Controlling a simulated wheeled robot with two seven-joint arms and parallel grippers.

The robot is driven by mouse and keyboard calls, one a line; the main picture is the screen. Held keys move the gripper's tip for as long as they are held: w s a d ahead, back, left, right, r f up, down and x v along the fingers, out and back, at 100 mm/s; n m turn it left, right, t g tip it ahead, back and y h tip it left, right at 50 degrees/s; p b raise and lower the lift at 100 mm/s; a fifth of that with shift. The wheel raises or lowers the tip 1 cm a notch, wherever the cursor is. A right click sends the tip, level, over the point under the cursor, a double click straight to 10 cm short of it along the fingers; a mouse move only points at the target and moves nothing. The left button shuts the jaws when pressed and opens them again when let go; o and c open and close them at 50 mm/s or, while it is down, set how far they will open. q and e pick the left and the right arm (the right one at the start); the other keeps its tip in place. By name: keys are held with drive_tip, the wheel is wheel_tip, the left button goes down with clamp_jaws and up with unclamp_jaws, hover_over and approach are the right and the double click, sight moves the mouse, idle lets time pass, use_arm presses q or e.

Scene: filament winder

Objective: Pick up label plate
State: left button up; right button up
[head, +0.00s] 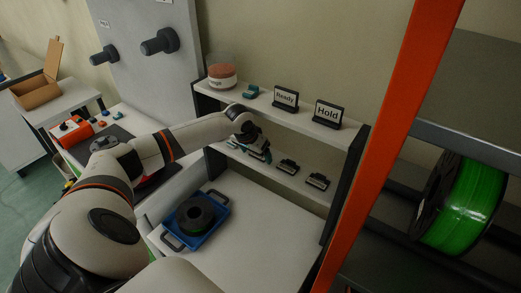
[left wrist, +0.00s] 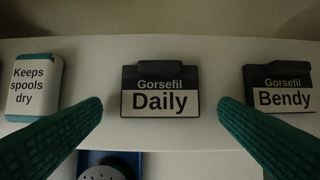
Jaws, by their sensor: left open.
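In the left wrist view a dark plate reading "Gorsefil Daily" (left wrist: 160,92) stands on a white shelf, centred between my fingertips. A similar "Gorsefil Bendy" plate (left wrist: 280,88) is to its right, and a white and teal piece reading "Keeps spools dry" (left wrist: 36,82) is to its left. My left gripper (left wrist: 160,103) is open and empty, with green fingers apart on either side of the Daily plate. In the head view the left gripper (head: 262,155) is at the lower shelf, beside small dark plates (head: 287,166) (head: 317,181). My right gripper is not in view.
"Ready" (head: 286,97) and "Hold" (head: 328,113) signs stand on the upper shelf (head: 262,108), with a round container (head: 222,76). A blue tray (head: 211,232) holding a dark spool (head: 195,215) sits on the worktop below. An orange post (head: 391,130) rises at right.

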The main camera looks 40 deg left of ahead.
use_arm(q)
drive_tip(key=shift+f, duration=0.15)
drive_tip(key=shift+c, duration=0.4)
drive_tip(key=c, duration=1)
drive_tip(key=shift+o, duration=0.2)
